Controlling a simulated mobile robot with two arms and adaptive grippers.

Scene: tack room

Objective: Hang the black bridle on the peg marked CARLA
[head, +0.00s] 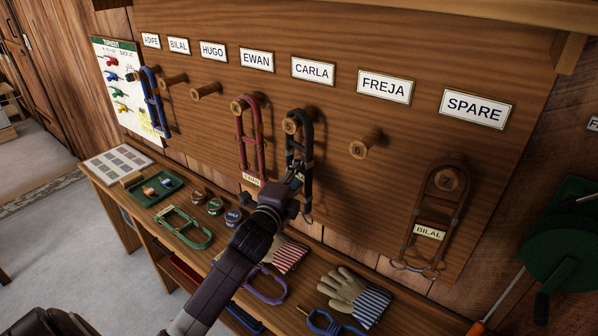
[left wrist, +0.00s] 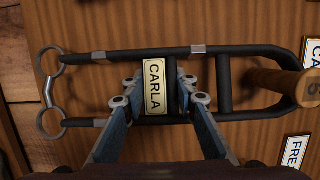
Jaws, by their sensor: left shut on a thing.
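The black bridle (head: 305,150) hangs upright against the board below the CARLA sign (head: 313,70). Its top loop appears to be around the peg (head: 292,124) under that sign; this peg shows the number 5 in the left wrist view (left wrist: 312,88). My left gripper (head: 296,182) is shut on the lower part of the black bridle. In the left wrist view, its fingers (left wrist: 157,88) close about the bridle's middle, at its CARLA tag (left wrist: 153,85). The metal bit rings (left wrist: 50,90) hang free. The far end of the loop is partly hidden by the peg. My right gripper is not in view.
A red bridle (head: 239,140) hangs close on the left. The FREJA peg (head: 365,145) is empty, and a brown bridle (head: 432,205) hangs under SPARE. A shelf below holds gloves (head: 345,288), a green bridle (head: 183,228) and small tins (head: 215,206).

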